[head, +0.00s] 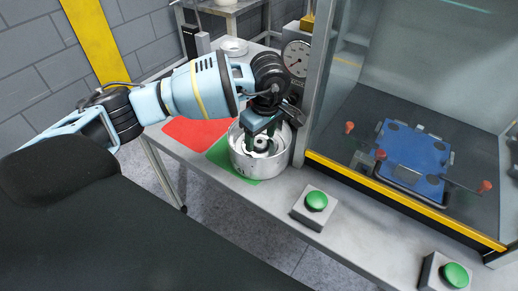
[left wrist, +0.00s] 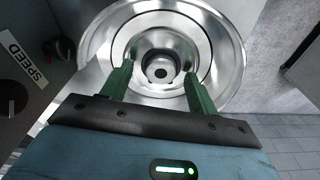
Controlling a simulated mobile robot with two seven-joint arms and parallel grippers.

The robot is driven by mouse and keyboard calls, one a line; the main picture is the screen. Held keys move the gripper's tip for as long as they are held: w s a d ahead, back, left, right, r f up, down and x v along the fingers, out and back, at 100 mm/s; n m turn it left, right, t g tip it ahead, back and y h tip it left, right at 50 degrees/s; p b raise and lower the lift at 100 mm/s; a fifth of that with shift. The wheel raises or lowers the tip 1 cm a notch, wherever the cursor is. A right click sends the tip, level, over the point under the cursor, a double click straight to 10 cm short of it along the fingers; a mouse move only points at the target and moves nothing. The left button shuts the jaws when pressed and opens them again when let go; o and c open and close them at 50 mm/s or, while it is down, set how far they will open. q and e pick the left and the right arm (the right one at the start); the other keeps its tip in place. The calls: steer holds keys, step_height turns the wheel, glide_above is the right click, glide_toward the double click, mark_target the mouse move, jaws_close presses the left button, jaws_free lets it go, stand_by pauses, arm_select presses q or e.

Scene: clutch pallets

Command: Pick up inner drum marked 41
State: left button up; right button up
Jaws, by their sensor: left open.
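A round silver metal drum (head: 258,172) stands on the green patch of the bench, with concentric rings and a central hub inside. My left gripper (head: 263,141) points down over the drum's open top. In the left wrist view its green fingers (left wrist: 159,72) are apart, one on each side of the hub (left wrist: 161,68), with the drum's wide outer rim (left wrist: 232,60) around them. I cannot tell whether the fingers touch the drum. My right gripper is not in view.
A red patch (head: 195,131) lies left of the green patch (head: 219,152). A gauge (head: 297,58) stands close behind the drum. Green button boxes (head: 316,201) (head: 455,274) sit along the bench front. A glass-walled cabinet with a blue fixture (head: 412,160) is at right.

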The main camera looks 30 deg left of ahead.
arm_select(q)
steer(key=shift+f, duration=0.25)
jaws_close()
stand_by(0.3)
steer(key=shift+r, duration=0.2)
